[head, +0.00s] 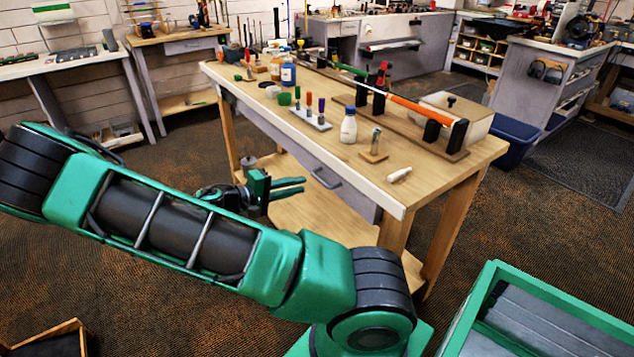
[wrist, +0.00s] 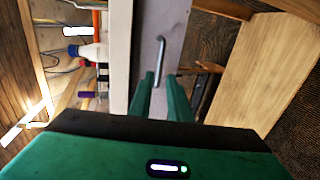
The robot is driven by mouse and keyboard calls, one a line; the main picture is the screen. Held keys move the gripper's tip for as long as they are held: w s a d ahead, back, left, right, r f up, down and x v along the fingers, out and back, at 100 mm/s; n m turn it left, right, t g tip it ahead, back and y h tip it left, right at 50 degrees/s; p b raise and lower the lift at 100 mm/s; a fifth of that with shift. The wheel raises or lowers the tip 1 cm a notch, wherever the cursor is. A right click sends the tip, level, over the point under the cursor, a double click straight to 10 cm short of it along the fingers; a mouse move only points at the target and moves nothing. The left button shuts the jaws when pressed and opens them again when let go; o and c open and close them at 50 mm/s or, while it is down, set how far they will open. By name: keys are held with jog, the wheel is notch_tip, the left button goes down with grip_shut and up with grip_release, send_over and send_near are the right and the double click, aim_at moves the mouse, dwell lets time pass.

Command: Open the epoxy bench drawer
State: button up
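The near wooden bench (head: 440,181) has a grey drawer front (head: 351,196) under its top, which looks closed. A curved metal handle (head: 326,179) is fixed on the drawer front. My gripper (head: 304,187) is in front of the drawer, its green fingers pointing at the handle. In the wrist view the two fingers (wrist: 162,78) are apart, with a gap between them. Contact with the handle cannot be told.
The bench top carries a white bottle (head: 348,126), a rack of coloured tools (head: 309,117) and a golf club on black supports with an orange shaft (head: 407,106). A lower shelf (head: 310,218) lies under the drawer. A green-edged cart (head: 545,310) stands at the lower right.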

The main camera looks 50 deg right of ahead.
aim_at(320, 179)
jog(key=x, duration=0.9)
jog(key=shift+s, duration=0.1)
grip_shut()
